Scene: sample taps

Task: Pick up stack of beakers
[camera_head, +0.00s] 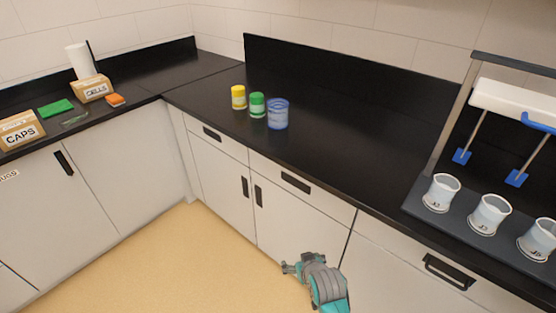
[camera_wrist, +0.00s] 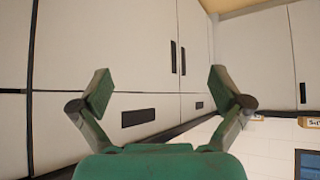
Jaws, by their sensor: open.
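What looks like the stack of beakers (camera_head: 278,115) is a blue-tinted clear vessel standing upright on the black counter (camera_head: 330,148), right of a green jar. I cannot tell how many beakers are nested in it. My gripper (camera_head: 288,268) is low in front of the white cabinets, below the counter top and well apart from the beakers. In the wrist view my gripper (camera_wrist: 160,88) shows two green fingers spread wide with nothing between them. The beakers do not show in the wrist view.
A yellow jar (camera_head: 238,97) and a green jar (camera_head: 257,105) stand close left of the beakers. A rack (camera_head: 418,205) with several white cups stands at the right. Boxes (camera_head: 92,88) sit on the left counter. The counter between beakers and rack is clear.

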